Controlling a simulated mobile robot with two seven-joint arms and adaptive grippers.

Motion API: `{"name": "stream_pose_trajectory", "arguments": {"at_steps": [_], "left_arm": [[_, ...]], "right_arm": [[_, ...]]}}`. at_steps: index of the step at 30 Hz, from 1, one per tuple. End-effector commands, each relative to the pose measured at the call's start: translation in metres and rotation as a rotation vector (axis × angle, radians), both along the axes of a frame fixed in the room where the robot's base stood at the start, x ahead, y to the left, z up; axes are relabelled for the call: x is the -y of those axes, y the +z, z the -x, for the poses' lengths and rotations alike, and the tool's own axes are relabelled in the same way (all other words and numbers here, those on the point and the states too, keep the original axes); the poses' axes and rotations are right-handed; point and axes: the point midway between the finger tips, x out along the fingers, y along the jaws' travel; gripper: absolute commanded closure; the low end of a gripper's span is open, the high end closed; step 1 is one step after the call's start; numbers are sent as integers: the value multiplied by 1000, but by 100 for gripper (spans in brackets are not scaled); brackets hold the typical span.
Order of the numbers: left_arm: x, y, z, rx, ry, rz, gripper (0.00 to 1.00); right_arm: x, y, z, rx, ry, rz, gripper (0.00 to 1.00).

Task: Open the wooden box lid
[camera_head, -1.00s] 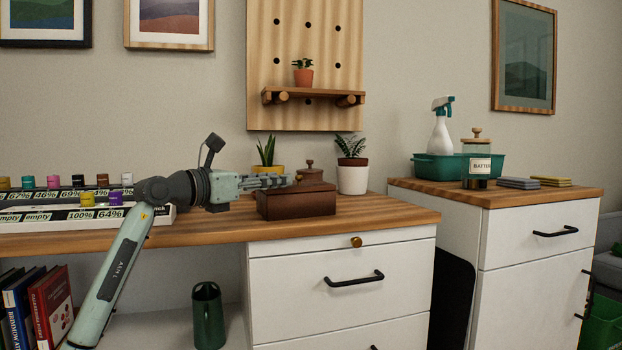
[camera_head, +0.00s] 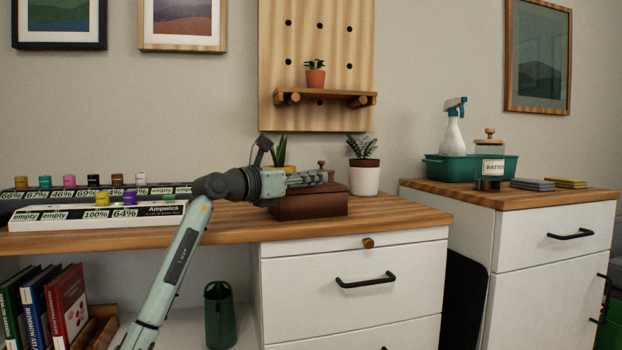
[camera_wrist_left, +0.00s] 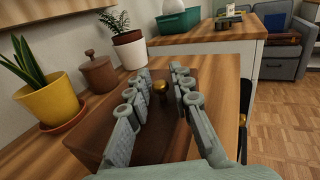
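The wooden box (camera_head: 312,207) is dark reddish brown and sits on the desk, its lid down. My left gripper (camera_head: 318,178) reaches over the box top from the left. In the left wrist view its fingers (camera_wrist_left: 161,82) are spread apart, one on each side of the knob, with gaps to it. The right gripper is in neither view.
A lidded brown jar (camera_wrist_left: 98,72), a yellow-potted plant (camera_wrist_left: 52,100) and a white-potted plant (camera_head: 364,178) stand behind the box. A charging rack (camera_head: 100,213) lies to the left. The desktop (camera_head: 400,212) right of the box is clear.

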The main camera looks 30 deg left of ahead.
Motion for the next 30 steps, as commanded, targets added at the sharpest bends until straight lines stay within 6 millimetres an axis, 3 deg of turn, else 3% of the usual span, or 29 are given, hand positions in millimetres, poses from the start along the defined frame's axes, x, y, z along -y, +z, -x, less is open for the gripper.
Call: {"name": "stream_pose_trajectory", "arguments": {"at_steps": [4,24,30], "left_arm": [[0,0,0,0,0,0,100],[-2,6,-1,-24,1,29,100],[-4,13,-2,-65,1,84,100]], "right_arm": [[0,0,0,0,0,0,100],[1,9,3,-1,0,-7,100],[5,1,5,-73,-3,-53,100]]}}
